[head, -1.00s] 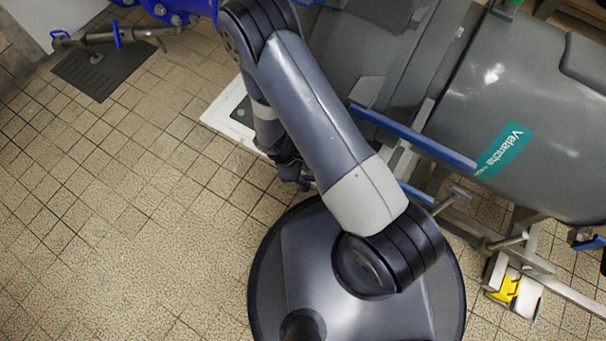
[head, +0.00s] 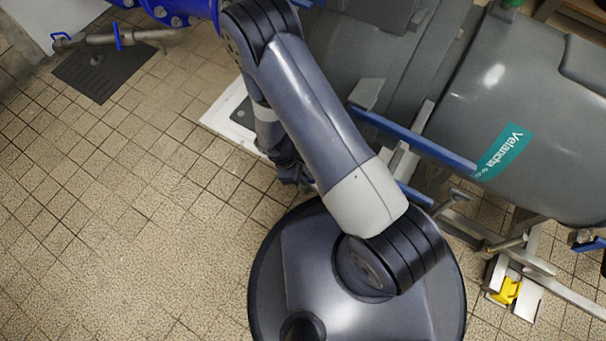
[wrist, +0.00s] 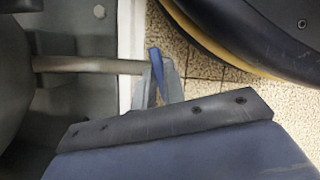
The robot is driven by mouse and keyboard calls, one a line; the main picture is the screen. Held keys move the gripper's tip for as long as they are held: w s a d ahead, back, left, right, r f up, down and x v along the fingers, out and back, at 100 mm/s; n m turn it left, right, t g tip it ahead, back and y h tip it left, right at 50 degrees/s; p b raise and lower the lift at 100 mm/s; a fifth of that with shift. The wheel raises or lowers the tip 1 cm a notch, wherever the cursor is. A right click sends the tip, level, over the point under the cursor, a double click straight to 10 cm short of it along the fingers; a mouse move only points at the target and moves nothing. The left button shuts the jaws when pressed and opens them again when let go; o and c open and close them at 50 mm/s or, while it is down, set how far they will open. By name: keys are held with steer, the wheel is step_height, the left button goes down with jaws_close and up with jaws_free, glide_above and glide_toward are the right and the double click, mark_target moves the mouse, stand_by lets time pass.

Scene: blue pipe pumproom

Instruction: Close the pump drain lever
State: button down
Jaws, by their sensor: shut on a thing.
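The pump drain lever (wrist: 156,66) is a thin blue handle at the end of a short tan-grey pipe (wrist: 90,65) in the wrist view. My gripper (wrist: 168,84) is at the lever, with a grey finger beside it, and is shut on it. The lower part of the lever is hidden behind a dark part of my gripper. In the head view my gripper (head: 293,172) is low beside the pump's white-edged plinth (head: 222,122). My arm hides the lever there.
The grey pump casing (head: 500,90) and blue rails (head: 415,138) lie to the right. A yellow part (head: 507,291) is at the lower right. A drain pipe with blue handles (head: 118,36) stands over a floor grate (head: 97,75). Tiled floor on the left is clear.

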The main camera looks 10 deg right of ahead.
steer(key=m+g, duration=0.1)
steer(key=m, duration=0.3)
steer(key=shift+w+y, duration=0.1)
steer(key=shift+y, duration=0.2)
steer(key=c, duration=1.5)
jaws_free()
steer(key=p+v, duration=0.4)
steer(key=v, duration=0.6)
steer(key=shift+w+r, duration=0.3)
steer(key=shift+r, duration=0.05)
steer(key=b+x, duration=0.2)
steer(key=x, duration=0.3)
steer(key=b+x, duration=0.2)
steer(key=x, duration=0.4)
steer(key=shift+s+f, duration=0.1)
steer(key=shift+s, duration=0.15)
steer(key=shift+a+r+n+t, duration=0.1)
steer(key=shift+n+t, duration=0.05)
steer(key=shift+n, duration=0.65)
steer(key=shift+a+r+n+t, duration=0.1)
steer(key=shift+n+t, duration=0.05)
steer(key=shift+n, duration=0.65)
